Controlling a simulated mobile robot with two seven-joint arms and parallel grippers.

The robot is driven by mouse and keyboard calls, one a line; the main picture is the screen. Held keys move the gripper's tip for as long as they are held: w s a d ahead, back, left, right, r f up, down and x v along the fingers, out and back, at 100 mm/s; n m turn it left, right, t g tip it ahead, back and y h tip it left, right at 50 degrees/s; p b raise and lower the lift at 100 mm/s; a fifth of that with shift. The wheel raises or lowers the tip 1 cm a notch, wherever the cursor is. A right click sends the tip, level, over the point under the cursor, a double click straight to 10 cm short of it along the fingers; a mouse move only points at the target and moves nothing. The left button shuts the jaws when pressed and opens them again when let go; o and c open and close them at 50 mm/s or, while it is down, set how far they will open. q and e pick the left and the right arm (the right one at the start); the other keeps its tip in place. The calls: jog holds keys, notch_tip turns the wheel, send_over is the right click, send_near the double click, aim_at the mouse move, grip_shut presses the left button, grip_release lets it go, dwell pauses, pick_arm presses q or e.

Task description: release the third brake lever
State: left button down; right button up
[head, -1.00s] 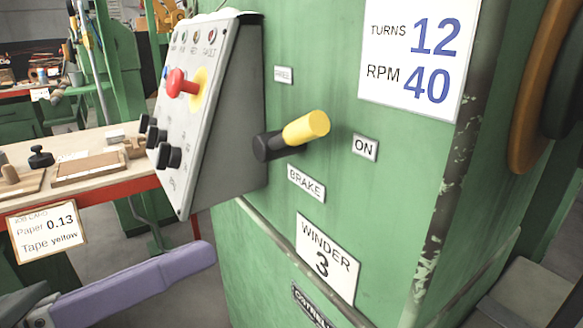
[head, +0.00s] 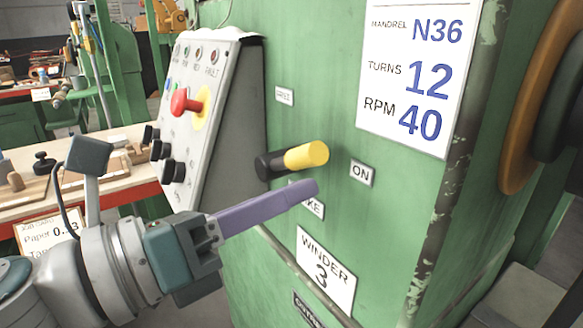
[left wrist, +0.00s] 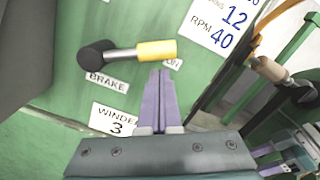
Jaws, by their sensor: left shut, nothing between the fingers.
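The brake lever (head: 304,156) of winder 3 has a yellow grip on a black hub and sticks out of the green machine face, its grip pointing right toward the ON label (head: 361,173). It also shows in the left wrist view (left wrist: 156,50). The BRAKE label (left wrist: 107,82) is below the hub and partly hidden by my fingers in the head view. My left gripper (head: 312,187) is shut and empty, its purple fingers just below the yellow grip. In the left wrist view the fingertips (left wrist: 161,74) are just under the grip; contact cannot be told.
A grey control box (head: 205,110) with a red button and black knobs juts out left of the lever. The settings sheet (head: 415,85) is at upper right. The WINDER 3 label (head: 325,272) is below. A workbench (head: 100,196) stands at left.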

pick_arm(q)
jog(key=shift+w+r, duration=0.1)
jog(key=shift+r, duration=0.15)
pick_arm(e)
jog(key=shift+r, duration=0.25)
pick_arm(q)
jog(key=shift+r+n+p, duration=0.2)
jog(key=shift+n+p, duration=0.2)
pick_arm(e)
jog(key=shift+r, duration=0.3)
